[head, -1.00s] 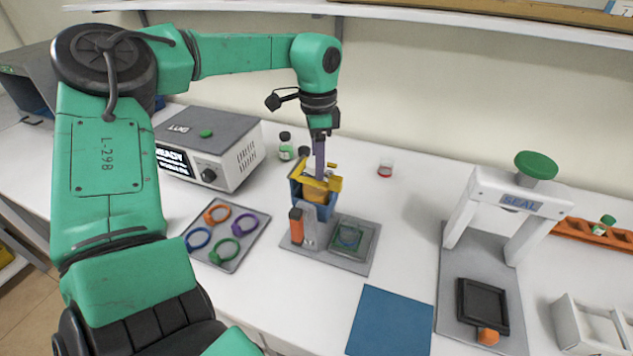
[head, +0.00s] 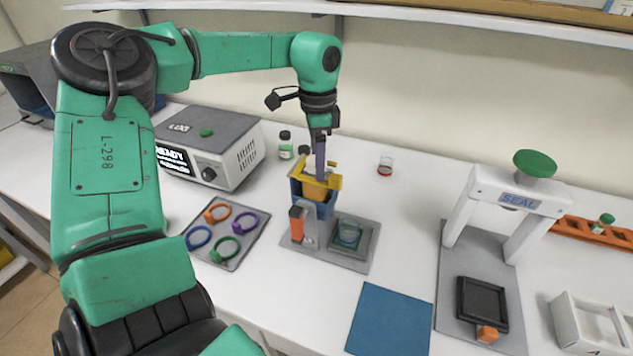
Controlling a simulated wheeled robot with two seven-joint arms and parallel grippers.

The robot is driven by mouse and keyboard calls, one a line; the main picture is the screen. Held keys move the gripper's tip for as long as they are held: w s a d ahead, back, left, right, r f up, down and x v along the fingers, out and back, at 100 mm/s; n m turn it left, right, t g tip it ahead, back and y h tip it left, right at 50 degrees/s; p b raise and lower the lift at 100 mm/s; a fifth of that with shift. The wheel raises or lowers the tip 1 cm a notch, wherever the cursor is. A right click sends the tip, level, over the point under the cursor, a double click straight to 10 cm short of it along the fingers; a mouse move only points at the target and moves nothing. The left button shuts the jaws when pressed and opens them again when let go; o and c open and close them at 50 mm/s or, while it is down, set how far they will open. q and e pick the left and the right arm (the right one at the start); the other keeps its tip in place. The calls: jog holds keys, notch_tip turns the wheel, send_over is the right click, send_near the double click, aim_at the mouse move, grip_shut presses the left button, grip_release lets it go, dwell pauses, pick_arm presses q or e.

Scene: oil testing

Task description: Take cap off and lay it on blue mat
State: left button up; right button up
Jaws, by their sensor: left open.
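The blue mat (head: 389,321) lies flat and empty near the table's front edge. A blue holder (head: 325,208) with an orange-brown container in it stands on a grey base in the middle of the table. My left gripper (head: 318,178) points down at the top of this container, with its yellow fingers around the upper part. It is open. A cap under the fingers cannot be made out clearly. Behind the holder, a dark-capped bottle (head: 286,146) stands upright, and another dark cap (head: 304,151) shows partly. My right gripper is not in view.
A press marked SEAL (head: 520,203) stands right of the mat. A grey tray with coloured rings (head: 223,231) and a grey instrument (head: 210,145) stand at left. A shelf runs along the back wall.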

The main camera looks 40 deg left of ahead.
aim_at(314, 158)
pick_arm(q)
jog(key=shift+s+a+f, duration=0.15)
jog(key=shift+f, duration=0.15)
jog(key=r+p, duration=0.2)
jog(key=r, duration=0.1)
jog(key=a+r+p, duration=0.1)
jog(key=shift+w+r, duration=0.35)
jog(key=r+p, duration=0.1)
jog(key=r, duration=0.1)
jog(key=r+p, duration=0.1)
jog(key=shift+s+d+r, duration=0.1)
jog(key=shift+d+r, duration=0.25)
jog(key=shift+f, duration=0.1)
jog(key=shift+a+f, duration=0.1)
jog(key=shift+a, duration=0.05)
